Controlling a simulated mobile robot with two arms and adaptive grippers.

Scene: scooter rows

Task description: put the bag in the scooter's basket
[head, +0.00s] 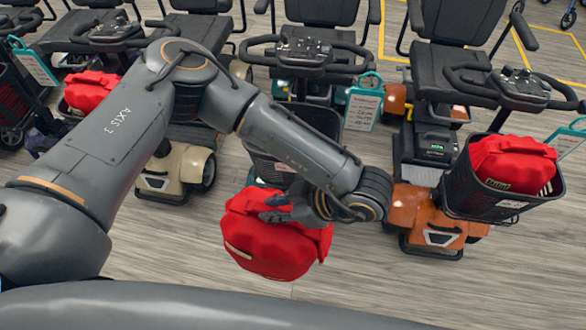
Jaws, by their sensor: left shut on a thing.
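A red bag (262,245) with a pale label strip hangs in my left gripper (278,208), whose fingers are shut on its upper part. The bag is in front of the middle scooter, lower in the picture than that scooter's black basket (322,120). My left arm crosses the basket and hides much of it, so I cannot see its inside fully. The middle scooter (308,50) has a black seat and handlebar. My right gripper is not in view.
The orange scooter (412,205) at right has a black basket (470,200) with another red bag (512,162) in it. A further red bag (88,90) sits at a scooter on the left. Green-edged tags (362,105) hang nearby. Wooden floor (540,255) is clear at lower right.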

